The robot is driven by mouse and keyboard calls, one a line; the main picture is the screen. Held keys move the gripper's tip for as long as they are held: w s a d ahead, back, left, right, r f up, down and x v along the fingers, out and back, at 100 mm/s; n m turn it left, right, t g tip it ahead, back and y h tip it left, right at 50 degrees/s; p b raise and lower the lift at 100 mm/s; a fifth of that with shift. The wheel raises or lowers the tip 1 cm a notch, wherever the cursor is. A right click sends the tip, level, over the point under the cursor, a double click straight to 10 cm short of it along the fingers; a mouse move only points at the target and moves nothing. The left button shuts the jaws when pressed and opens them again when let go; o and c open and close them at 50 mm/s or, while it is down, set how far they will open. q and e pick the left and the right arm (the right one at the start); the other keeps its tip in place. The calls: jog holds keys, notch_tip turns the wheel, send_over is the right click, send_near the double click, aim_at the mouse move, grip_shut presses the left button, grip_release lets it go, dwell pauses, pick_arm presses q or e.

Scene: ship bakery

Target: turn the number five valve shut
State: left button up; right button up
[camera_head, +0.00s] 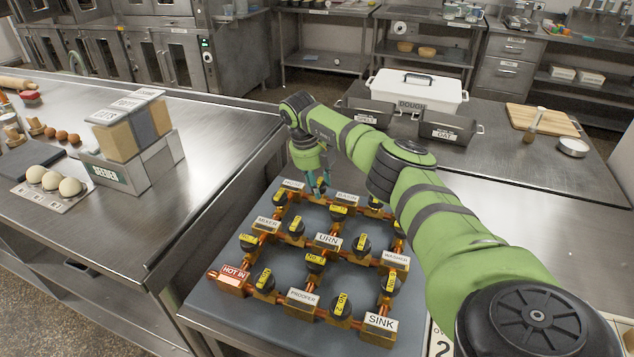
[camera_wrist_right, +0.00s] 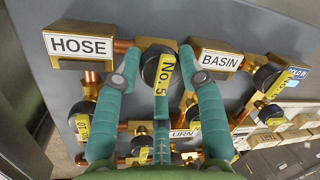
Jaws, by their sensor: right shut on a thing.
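The number five valve (camera_wrist_right: 160,68) has a round black knob with a yellow "No. 5" label. It sits on the copper pipe between the HOSE block (camera_wrist_right: 78,45) and the BASIN block (camera_wrist_right: 216,58). In the right wrist view its label runs nearly upright, across the pipe. My right gripper (camera_head: 319,186) reaches down over the far side of the pipe board, its green fingers closed around this knob. In the head view the gripper hides most of the knob. My left gripper is not in view.
The grey board (camera_head: 213,298) carries several similar valves, including No. 2 (camera_head: 340,305), close together among labelled blocks such as URN (camera_head: 328,241) and SINK (camera_head: 381,322). A white DOUGH box (camera_head: 432,88) and dark trays stand behind. My right arm crosses above the board's right side.

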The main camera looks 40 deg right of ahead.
jog(key=shift+s+f, duration=0.15)
jog(key=shift+s, duration=0.05)
jog(key=o, duration=1.1)
jog(key=shift+o, duration=0.2)
jog(key=shift+r, duration=0.2)
jog(key=shift+w+r, duration=0.1)
jog(key=shift+r, duration=0.1)
jog(key=v, duration=1.1)
jog(key=shift+r, duration=0.2)
jog(key=shift+a+r, duration=0.1)
